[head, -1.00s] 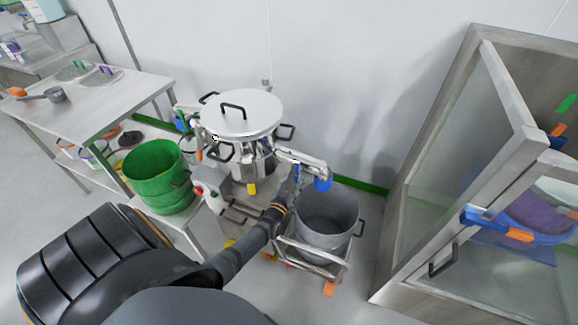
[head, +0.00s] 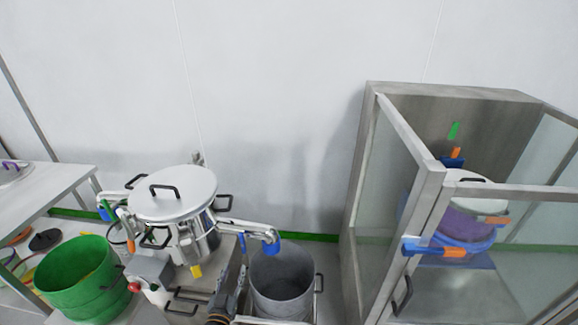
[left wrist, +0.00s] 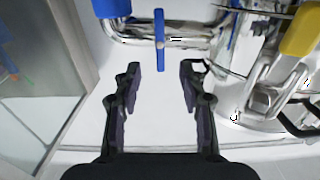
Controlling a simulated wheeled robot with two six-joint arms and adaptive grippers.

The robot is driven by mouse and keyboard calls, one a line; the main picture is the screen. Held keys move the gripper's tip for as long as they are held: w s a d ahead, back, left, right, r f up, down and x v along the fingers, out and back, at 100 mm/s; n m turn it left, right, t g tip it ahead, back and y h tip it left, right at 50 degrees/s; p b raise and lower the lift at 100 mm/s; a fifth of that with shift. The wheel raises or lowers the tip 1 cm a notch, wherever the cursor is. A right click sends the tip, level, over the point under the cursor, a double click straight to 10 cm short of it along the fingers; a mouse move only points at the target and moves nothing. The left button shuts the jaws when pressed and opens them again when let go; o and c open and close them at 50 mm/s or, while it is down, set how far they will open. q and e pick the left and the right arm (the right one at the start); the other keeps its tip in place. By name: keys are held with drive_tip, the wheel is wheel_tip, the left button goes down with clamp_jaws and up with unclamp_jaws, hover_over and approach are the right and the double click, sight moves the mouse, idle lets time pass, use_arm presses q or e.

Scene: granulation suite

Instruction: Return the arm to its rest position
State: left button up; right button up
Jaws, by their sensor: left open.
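My left gripper (left wrist: 158,105) is open and empty in the left wrist view, its two dark fingers apart over a pale background. In the head view my left gripper (head: 228,292) shows at the bottom, between the steel machine and the grey bucket. A blue lever (left wrist: 160,40) on a steel pipe shows beyond the fingertips in the left wrist view, with a gap between. My right gripper is in neither view.
A lidded steel vessel (head: 173,196) with an outlet pipe stands beside the grey bucket (head: 281,292). A green tub (head: 78,280) is at left. A glass-sided cabinet (head: 430,185) stands at right. The wall area above is clear.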

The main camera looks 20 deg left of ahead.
use_arm(q)
drive_tip(key=s+d+r+m+g+h, duration=0.1)
drive_tip(key=d+m+g+h, duration=0.1)
drive_tip(key=d+g+h, duration=0.3)
drive_tip(key=s+d+r+m+g+h, duration=0.1)
drive_tip(key=s+d+m+g, duration=0.1)
drive_tip(key=d, duration=0.5)
drive_tip(key=s+a+r+g+y, duration=0.1)
drive_tip(key=s+r+g, duration=0.2)
drive_tip(key=s, duration=0.4)
drive_tip(key=s+a+r+g+y, duration=0.1)
drive_tip(key=s+r+g+y, duration=0.2)
drive_tip(key=s, duration=0.4)
wheel_tip(320, 180, down, 27)
drive_tip(key=s+a+g+h, duration=0.2)
drive_tip(key=s+a, duration=0.1)
drive_tip(key=s+f+n+g, duration=0.1)
drive_tip(key=s+f, duration=1.4)
drive_tip(key=s, duration=0.2)
drive_tip(key=shift+s+a+f, duration=0.4)
